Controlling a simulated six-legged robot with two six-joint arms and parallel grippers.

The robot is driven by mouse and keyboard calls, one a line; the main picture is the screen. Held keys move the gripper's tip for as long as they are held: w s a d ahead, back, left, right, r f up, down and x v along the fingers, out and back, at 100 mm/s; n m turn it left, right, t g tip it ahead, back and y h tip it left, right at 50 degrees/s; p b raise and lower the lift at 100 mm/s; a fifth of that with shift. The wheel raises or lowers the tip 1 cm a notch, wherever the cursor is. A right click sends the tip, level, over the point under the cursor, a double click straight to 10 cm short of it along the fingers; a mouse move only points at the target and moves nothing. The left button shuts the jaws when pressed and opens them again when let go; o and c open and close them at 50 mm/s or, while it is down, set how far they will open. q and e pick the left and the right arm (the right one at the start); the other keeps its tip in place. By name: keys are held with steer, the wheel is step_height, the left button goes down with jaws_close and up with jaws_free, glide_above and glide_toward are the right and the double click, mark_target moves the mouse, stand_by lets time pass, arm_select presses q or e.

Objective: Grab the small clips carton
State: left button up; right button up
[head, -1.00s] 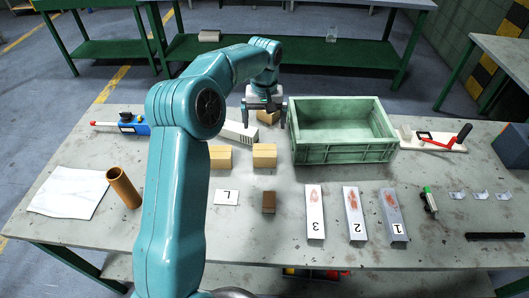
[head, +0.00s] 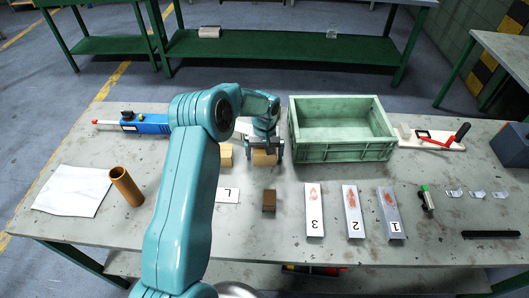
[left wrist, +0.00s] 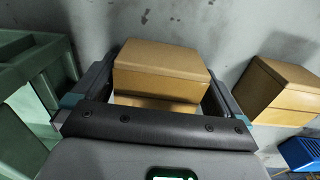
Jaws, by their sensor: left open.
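Small tan cartons are on the grey table. One carton (head: 264,159) stands left of the green crate, under my left gripper (head: 265,150). In the left wrist view this carton (left wrist: 162,62) lies between the two spread fingers of my left gripper (left wrist: 158,88), which is open and not closed on it. A second carton (head: 225,157) stands just to the left, partly behind my arm; it shows at the right of the left wrist view (left wrist: 283,92). I can read no labels, so I cannot tell which holds clips. My right gripper is not in view.
The green crate (head: 340,152) stands close to the right of the gripper. A brown block (head: 269,201), numbered metal parts (head: 314,212), a brown tube (head: 126,187) and a blue tool (head: 150,124) lie around.

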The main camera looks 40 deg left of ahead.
arm_select(q)
steer(key=shift+w, duration=0.15)
steer(key=c, duration=1)
steer(key=shift+c, duration=0.5)
